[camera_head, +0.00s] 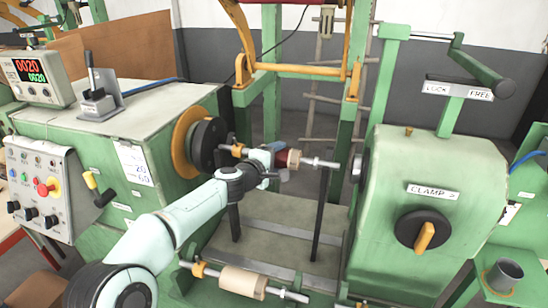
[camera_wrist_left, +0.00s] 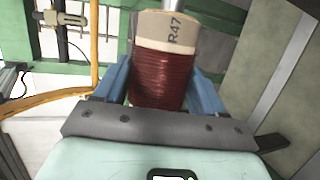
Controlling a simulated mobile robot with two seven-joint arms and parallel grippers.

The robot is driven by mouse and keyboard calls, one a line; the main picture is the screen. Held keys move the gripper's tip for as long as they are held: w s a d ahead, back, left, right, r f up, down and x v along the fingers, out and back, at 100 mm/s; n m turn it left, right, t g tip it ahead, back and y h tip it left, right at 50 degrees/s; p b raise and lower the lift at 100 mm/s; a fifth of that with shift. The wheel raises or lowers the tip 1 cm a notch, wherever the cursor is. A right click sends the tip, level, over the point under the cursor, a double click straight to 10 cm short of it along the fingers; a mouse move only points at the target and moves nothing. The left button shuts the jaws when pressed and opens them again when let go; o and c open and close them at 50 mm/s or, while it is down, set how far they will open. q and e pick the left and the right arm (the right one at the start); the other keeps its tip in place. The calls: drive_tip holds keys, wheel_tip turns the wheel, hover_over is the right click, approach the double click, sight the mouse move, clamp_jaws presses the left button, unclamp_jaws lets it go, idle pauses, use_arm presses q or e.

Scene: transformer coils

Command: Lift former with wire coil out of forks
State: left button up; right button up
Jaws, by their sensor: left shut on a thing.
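The former with its dark red wire coil (camera_head: 288,158) is on a metal shaft (camera_head: 320,162) between the two machine heads. The dark upright forks (camera_head: 319,205) stand below the shaft, one near each end. I cannot tell whether the shaft touches them. My right gripper is in neither view.
The green winding head with its dark faceplate (camera_head: 206,143) is at left, and the clamp housing (camera_head: 432,175) at right. A second shaft with a bare beige former (camera_head: 243,281) lies low in front. A green frame with a yellow bar (camera_head: 300,70) stands behind.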

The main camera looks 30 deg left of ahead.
use_arm(q)
drive_tip(key=shift+r, duration=0.3)
